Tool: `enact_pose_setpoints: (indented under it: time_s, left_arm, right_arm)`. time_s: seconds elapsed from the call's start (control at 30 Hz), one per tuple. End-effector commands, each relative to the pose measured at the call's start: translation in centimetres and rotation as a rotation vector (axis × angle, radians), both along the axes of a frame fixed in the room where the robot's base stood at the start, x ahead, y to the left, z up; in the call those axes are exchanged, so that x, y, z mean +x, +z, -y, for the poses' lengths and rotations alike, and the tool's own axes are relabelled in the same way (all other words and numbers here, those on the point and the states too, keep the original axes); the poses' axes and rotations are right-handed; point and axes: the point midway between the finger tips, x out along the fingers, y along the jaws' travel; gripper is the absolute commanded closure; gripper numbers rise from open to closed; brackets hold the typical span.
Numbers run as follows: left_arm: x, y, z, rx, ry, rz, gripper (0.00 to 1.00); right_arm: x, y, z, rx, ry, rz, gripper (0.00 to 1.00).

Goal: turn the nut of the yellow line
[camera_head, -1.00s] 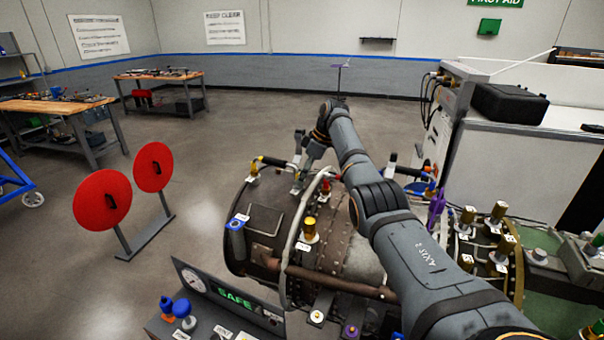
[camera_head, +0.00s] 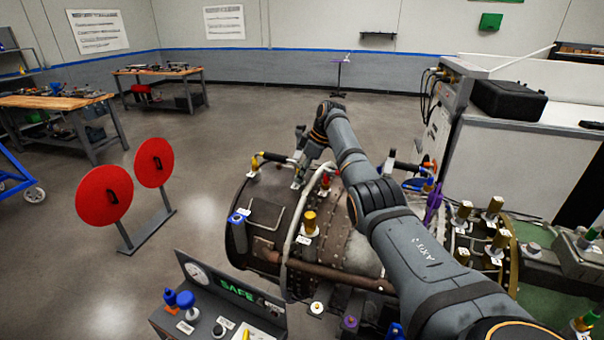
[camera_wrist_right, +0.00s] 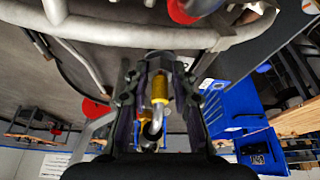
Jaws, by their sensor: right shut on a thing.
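My right gripper (camera_head: 298,172) reaches down at the far side of the riveted turbine casing (camera_head: 265,212). In the right wrist view, its two dark fingers (camera_wrist_right: 160,105) are shut around a yellow nut-like fitting (camera_wrist_right: 160,84). A shiny grey bent pipe (camera_wrist_right: 152,128) runs from this fitting between the fingers. In the head view, the arm and fingers hide the gripped part. A black line with a yellow end (camera_head: 256,160) lies just left of the gripper. My left gripper is not in view.
A red fitting (camera_head: 325,181) and a pale hose (camera_head: 302,215) are close to the gripper. A gold fitting (camera_head: 310,222) stands on the casing. The SAFE panel (camera_head: 237,289) is in front, and two red discs (camera_head: 104,193) stand left. Floor between the discs and casing is clear.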

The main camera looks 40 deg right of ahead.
Motion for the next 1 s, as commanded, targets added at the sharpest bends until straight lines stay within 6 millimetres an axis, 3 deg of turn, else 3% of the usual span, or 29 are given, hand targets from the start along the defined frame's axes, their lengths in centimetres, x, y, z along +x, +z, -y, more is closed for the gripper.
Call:
enact_pose_setpoints:
  time_s: [0.37,1.0]
  left_arm:
    - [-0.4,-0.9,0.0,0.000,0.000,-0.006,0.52]
    - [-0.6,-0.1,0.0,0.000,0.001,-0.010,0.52]
  right_arm:
    - [0.0,0.1,-0.1,-0.004,-0.167,0.009,1.00]
    - [0.0,0.5,-0.7,-0.001,-0.767,0.013,1.00]
